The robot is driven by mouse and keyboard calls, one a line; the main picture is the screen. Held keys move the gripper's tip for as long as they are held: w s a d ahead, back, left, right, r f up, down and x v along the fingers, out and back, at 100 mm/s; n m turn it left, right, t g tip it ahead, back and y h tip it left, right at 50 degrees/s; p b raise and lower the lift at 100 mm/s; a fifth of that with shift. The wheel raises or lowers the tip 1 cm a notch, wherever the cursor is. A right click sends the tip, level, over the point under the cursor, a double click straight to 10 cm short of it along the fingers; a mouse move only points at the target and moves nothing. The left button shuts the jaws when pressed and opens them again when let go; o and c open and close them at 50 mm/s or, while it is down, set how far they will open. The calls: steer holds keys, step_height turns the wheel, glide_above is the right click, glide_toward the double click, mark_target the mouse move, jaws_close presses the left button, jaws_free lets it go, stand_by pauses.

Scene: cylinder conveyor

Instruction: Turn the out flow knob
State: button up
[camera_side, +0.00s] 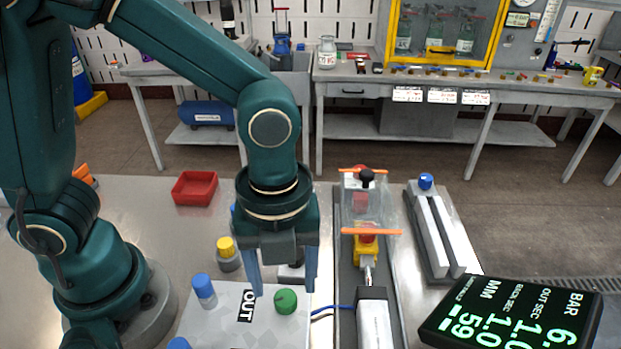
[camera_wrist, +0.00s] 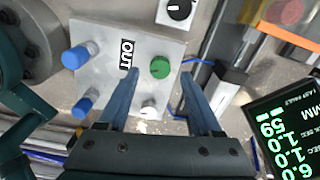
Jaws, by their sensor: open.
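The green out flow knob (camera_side: 286,301) sits on a grey plate (camera_side: 215,325) beside a black label reading OUT (camera_side: 248,306). In the wrist view the green knob (camera_wrist: 160,67) lies just beyond the fingertips, near the line between them. My gripper (camera_side: 284,287) points down over the plate, its two blue fingers apart with nothing between them. In the side view its fingertips are close to the knob, one on each side in the picture. The wrist view shows my gripper (camera_wrist: 161,72) open. I cannot tell the exact height of the fingertips over the knob.
Blue knobs (camera_side: 203,288) stand on the plate's left side, and a yellow-topped cylinder (camera_side: 227,252) stands behind it. A conveyor with a clear guard (camera_side: 366,205) runs to the right. A display (camera_side: 515,318) is at the front right. A red tray (camera_side: 195,188) lies behind.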

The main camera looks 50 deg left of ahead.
mark_target(286, 302)
steer(key=shift+f, duration=1.45)
jaws_close()
